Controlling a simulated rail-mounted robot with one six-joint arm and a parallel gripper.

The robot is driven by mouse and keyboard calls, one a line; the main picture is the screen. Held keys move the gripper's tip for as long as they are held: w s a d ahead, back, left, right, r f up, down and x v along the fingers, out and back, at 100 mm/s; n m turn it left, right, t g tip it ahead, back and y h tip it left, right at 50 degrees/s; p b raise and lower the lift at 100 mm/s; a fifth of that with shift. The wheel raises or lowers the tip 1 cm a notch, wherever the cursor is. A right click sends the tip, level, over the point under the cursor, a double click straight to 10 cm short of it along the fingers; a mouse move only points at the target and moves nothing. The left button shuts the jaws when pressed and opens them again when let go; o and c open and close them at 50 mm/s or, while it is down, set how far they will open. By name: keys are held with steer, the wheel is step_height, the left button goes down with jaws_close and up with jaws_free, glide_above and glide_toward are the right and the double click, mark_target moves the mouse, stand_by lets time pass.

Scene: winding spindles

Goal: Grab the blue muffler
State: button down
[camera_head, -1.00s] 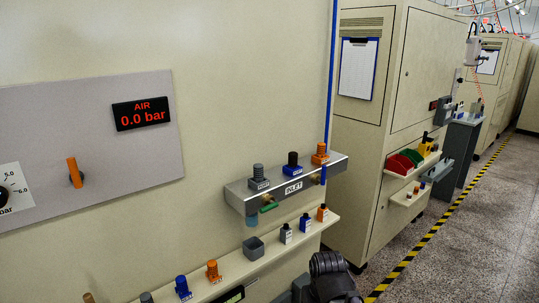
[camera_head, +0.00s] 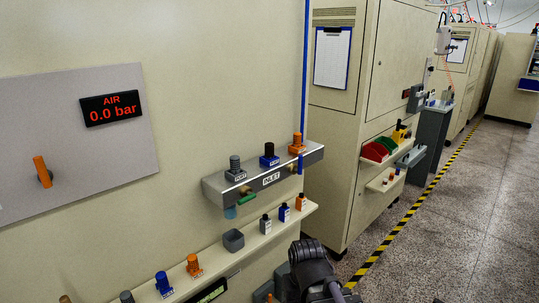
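A small blue ribbed fitting (camera_head: 163,283), which looks like the blue muffler, stands on the cream lower shelf (camera_head: 235,258) at the bottom left, behind a small label. An orange fitting (camera_head: 193,265) of similar shape stands to its right, and a dark grey one (camera_head: 127,297) to its left is cut by the frame edge. My dark arm link (camera_head: 312,262) shows at the bottom centre, right of the shelf. My gripper's fingers are not visible.
Above the shelf, a metal INLET block (camera_head: 262,180) carries grey, blue-and-black and orange parts. A grey cup (camera_head: 233,240) and several small bottles (camera_head: 284,212) stand along the shelf. The floor aisle on the right, past the striped tape (camera_head: 420,205), is clear.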

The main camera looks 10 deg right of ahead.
steer(key=c, duration=0.7)
jaws_free()
steer(key=shift+c, duration=0.2)
step_height(320, 180, up, 34)
steer(key=n+y+p, duration=0.2)
steer(key=n+p, duration=1.2)
steer(key=p, duration=2)
glide_above(270, 144)
steer(key=s, duration=0.4)
steer(key=shift+n, duration=0.9)
steer(key=w, duration=0.1)
steer(key=w+f+b, duration=0.1)
steer(key=w, duration=0.1)
steer(key=w+f+b, duration=0.1)
steer(key=shift+w+d, duration=0.2)
steer(key=shift+d, duration=0.1)
steer(key=f+b, duration=0.5)
steer(key=shift+a+f, duration=0.15)
steer(key=shift+a, duration=0.2)
steer(key=shift+s+r, duration=0.1)
steer(key=shift+r, duration=0.15)
steer(key=c, duration=1)
